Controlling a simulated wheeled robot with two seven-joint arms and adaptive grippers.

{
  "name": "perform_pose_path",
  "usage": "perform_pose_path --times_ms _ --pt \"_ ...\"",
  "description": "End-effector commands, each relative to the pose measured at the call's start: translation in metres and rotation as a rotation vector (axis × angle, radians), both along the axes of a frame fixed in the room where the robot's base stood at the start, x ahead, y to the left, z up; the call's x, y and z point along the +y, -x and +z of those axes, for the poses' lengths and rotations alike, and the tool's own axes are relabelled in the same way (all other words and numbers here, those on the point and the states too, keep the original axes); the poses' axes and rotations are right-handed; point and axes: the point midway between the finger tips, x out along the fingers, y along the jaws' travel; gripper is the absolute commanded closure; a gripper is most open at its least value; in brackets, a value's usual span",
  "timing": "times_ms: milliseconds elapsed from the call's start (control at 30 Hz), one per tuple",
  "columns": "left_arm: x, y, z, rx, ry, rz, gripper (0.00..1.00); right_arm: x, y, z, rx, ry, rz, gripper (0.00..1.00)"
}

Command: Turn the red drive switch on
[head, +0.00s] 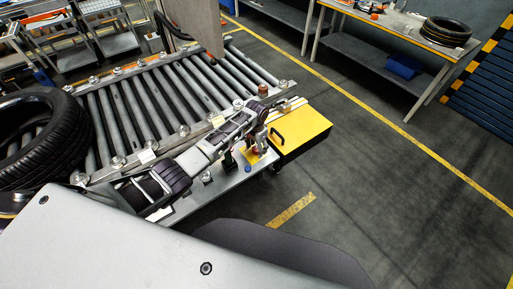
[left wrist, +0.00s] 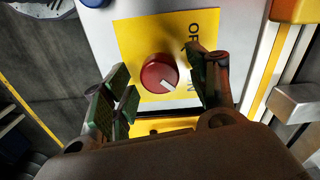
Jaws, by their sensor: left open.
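The red drive switch (left wrist: 157,73) is a round knob with a white pointer mark, on a yellow plate (left wrist: 135,32) with black lettering. The pointer slants to the lower right in the left wrist view, towards the partly hidden lettering by the right finger. My left gripper (left wrist: 160,80) is open, with one green-padded finger on each side of the knob. Whether either finger touches it I cannot tell. In the head view my left gripper (head: 258,144) is over the panel at the conveyor's near corner and largely hides the knob. My right gripper is not in view.
A yellow box (head: 300,130) with a black handle juts out beside the panel. A blue button (left wrist: 95,3) is near the plate. The roller conveyor (head: 165,95) bears a tyre (head: 75,150) at its left. A workbench (head: 400,32) stands beyond open floor.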

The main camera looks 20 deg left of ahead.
Motion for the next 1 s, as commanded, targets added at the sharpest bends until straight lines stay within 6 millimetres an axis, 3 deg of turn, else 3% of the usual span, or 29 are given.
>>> perform_pose_path --times_ms 267,800,1000 --pt "0.0 -0.001 0.018 -0.002 0.001 0.001 0.42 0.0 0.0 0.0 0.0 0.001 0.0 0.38" --pt "0.0 -0.001 0.093 -0.003 0.001 0.0 0.42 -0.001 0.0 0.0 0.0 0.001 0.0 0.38" --pt "0.0 -0.001 0.112 -0.001 0.0 0.0 0.42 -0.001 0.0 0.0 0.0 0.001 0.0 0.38"
